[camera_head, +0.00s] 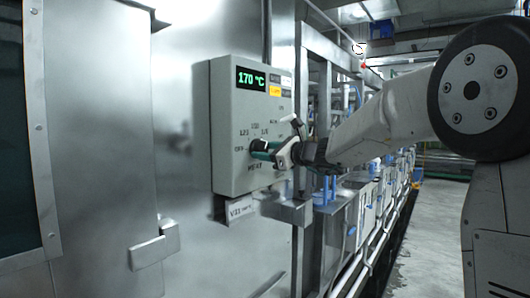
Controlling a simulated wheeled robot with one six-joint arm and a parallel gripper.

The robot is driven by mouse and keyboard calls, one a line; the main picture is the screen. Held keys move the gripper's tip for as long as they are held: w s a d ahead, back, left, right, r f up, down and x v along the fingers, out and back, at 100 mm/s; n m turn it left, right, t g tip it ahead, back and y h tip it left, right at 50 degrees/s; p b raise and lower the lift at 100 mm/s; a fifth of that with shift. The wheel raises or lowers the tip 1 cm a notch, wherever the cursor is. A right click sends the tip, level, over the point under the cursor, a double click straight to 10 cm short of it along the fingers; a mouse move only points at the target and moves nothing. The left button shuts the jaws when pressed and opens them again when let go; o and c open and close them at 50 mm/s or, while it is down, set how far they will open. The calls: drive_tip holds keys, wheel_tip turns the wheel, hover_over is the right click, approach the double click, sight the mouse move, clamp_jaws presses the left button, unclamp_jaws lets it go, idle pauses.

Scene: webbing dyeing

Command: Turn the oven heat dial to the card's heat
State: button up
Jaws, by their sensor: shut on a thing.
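The grey control box (228,130) is fixed to the metal oven wall at centre. Its lit display (251,79) reads 170 °C in green. The heat dial (259,145) is a dark knob with a green part low on the box's front face, with a ring of small marks around it, too small to read surely. My gripper (274,151) comes from the right and is shut on the dial, covering its right side. A white card (241,209) with small print hangs below the box; I cannot read its heat surely.
A metal door with a latch (154,247) is at left. A ledge (287,209) juts out under the box at right. Pipes and a row of machine units run back beside an open floor (425,230).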

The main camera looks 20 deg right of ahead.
drive_tip(key=n, duration=0.6)
drive_tip(key=shift+f, duration=0.1)
idle(0.5)
drive_tip(key=o, duration=1)
drive_tip(key=shift+d, duration=0.1)
drive_tip(key=v, duration=0.7)
drive_tip(key=shift+s+d, duration=0.2)
drive_tip(key=shift+s, duration=0.15)
drive_tip(key=shift+n, duration=0.3)
